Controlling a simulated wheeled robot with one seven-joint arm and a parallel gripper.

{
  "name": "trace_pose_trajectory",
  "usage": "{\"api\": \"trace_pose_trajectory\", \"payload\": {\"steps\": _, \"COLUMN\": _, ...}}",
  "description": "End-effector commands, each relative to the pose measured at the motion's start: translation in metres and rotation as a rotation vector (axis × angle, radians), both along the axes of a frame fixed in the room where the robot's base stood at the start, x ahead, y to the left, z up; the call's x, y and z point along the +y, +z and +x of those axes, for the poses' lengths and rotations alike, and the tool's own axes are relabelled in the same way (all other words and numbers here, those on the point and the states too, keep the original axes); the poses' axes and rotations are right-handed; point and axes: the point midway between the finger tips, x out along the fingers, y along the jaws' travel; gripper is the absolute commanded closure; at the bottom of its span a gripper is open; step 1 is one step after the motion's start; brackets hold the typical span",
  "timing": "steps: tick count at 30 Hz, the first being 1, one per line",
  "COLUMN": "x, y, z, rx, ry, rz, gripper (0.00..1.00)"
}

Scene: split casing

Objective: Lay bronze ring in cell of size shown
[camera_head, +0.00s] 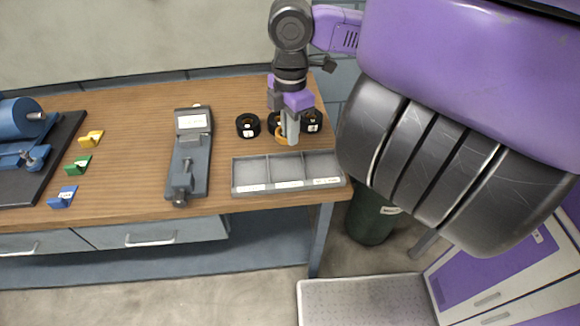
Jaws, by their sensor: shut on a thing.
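My gripper (289,139) points down at the back edge of the tray and is shut on the bronze ring (281,135), which is partly hidden behind the fingers. The grey tray (235,175) has three open cells in a row, all looking empty, with white labels along the front rim that are too small to read. A grey gauge-like device (189,155) lies to the left, with a small light display (192,121) whose text I cannot read.
Black round holders with white labels stand behind the tray: one at left (248,125), one at right (312,121), one partly behind the gripper. Yellow (91,138), green (78,164) and blue (63,197) blocks lie at left, near blue machinery (20,130). Bare wood lies between.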

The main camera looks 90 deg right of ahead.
Motion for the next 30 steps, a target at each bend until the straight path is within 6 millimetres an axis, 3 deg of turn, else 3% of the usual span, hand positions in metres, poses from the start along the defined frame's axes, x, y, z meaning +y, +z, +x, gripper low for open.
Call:
{"api": "trace_pose_trajectory", "payload": {"steps": 3, "x": 0.001, "y": -0.030, "z": 0.000, "rx": 0.000, "ry": -0.003, "rz": 0.004, "gripper": 1.00}}
{"api": "trace_pose_trajectory", "payload": {"steps": 9, "x": 0.001, "y": -0.068, "z": 0.000, "rx": 0.000, "ry": -0.002, "rz": 0.001, "gripper": 1.00}}
{"api": "trace_pose_trajectory", "payload": {"steps": 17, "x": 0.000, "y": -0.086, "z": 0.000, "rx": 0.000, "ry": -0.002, "rz": 0.000, "gripper": 1.00}}
{"api": "trace_pose_trajectory", "payload": {"steps": 25, "x": 0.000, "y": -0.120, "z": 0.000, "rx": -0.001, "ry": -0.003, "rz": 0.000, "gripper": 1.00}}
{"api": "trace_pose_trajectory", "payload": {"steps": 30, "x": 0.000, "y": -0.123, "z": 0.000, "rx": 0.000, "ry": -0.002, "rz": -0.001, "gripper": 1.00}}
